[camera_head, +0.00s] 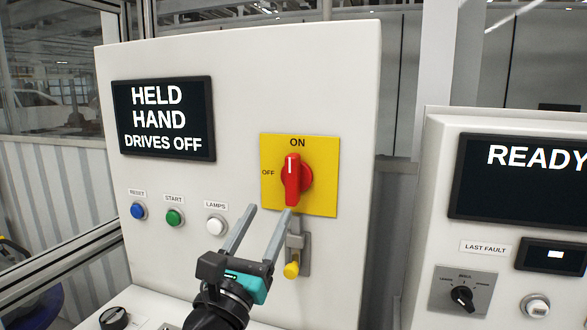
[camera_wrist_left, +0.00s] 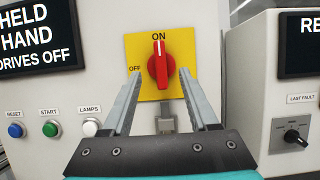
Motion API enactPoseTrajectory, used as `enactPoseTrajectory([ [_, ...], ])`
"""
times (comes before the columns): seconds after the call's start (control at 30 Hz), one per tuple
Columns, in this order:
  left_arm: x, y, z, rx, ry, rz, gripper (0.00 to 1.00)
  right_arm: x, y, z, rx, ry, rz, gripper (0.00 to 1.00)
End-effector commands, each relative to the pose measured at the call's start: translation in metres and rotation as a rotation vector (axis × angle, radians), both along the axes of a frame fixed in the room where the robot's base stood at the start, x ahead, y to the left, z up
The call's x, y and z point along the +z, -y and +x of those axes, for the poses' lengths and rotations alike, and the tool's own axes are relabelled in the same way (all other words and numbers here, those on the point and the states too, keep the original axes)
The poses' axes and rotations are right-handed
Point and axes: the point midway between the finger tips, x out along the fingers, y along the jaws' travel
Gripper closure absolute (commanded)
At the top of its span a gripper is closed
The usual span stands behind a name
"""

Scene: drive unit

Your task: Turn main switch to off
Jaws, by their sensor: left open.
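The main switch is a red rotary handle (camera_head: 292,178) on a yellow plate (camera_head: 325,195) marked ON at the top and OFF at the left. The handle stands upright with its white mark toward ON. It also shows in the left wrist view (camera_wrist_left: 158,64). My left gripper (camera_head: 270,208) is open, its two long grey fingers pointing at the switch from below. In the left wrist view the fingertips (camera_wrist_left: 158,74) lie either side of the handle's lower part. I cannot tell whether they touch it. My right gripper is not in view.
A padlock-like part with a yellow end (camera_head: 292,269) hangs below the plate. A display (camera_head: 164,119) reads HELD HAND DRIVES OFF. Blue (camera_head: 138,211), green (camera_head: 175,217) and white (camera_head: 216,225) buttons sit below it. A second cabinet (camera_head: 430,200) with a READY display stands at the right.

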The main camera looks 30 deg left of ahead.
Motion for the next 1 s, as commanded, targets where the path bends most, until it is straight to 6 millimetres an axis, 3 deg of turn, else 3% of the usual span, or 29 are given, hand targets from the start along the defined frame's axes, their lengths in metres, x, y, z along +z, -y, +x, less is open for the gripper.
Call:
enactPoseTrajectory([
  [0.57,0.005,-0.006,0.021,0.001,0.002,-0.002,0.4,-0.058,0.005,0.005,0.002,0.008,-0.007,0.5],
  [1.0,0.033,-0.02,0.077,0.003,-0.002,-0.009,0.4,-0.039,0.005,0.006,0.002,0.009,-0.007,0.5],
])
